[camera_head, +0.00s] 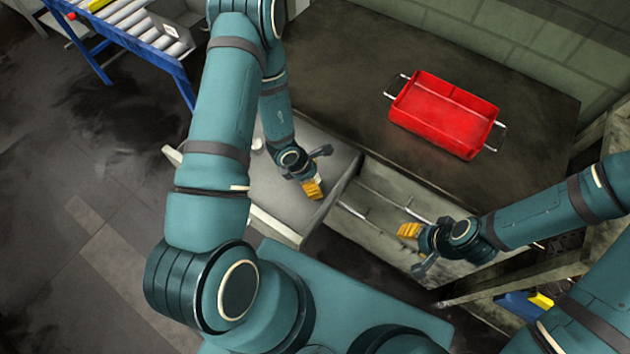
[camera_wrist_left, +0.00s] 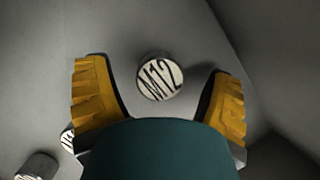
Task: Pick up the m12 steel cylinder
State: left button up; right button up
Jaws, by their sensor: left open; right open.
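The m12 steel cylinder (camera_wrist_left: 160,76) shows in the left wrist view as a round white end face marked M12. It stands between and just beyond the two yellow fingertips of my left gripper (camera_head: 314,180), with a gap on both sides. That gripper is open, empty and low over the grey tray (camera_head: 277,217) in the head view, where I cannot make out the m12 cylinder. My right gripper (camera_head: 411,243) is open and empty over the grey drawer or channel area to the right.
Another cylinder (camera_wrist_left: 37,167) stands at the lower left of the wrist view, and one is partly hidden behind the left finger. Tray walls rise on the right. A red bin (camera_head: 443,112) stands on the dark table (camera_head: 340,75). A roller conveyor (camera_head: 130,22) is at the upper left.

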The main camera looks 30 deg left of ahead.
pick_arm(q)
jog(key=shift+d+f, duration=0.15)
jog(key=shift+f, duration=0.25)
grip_shut()
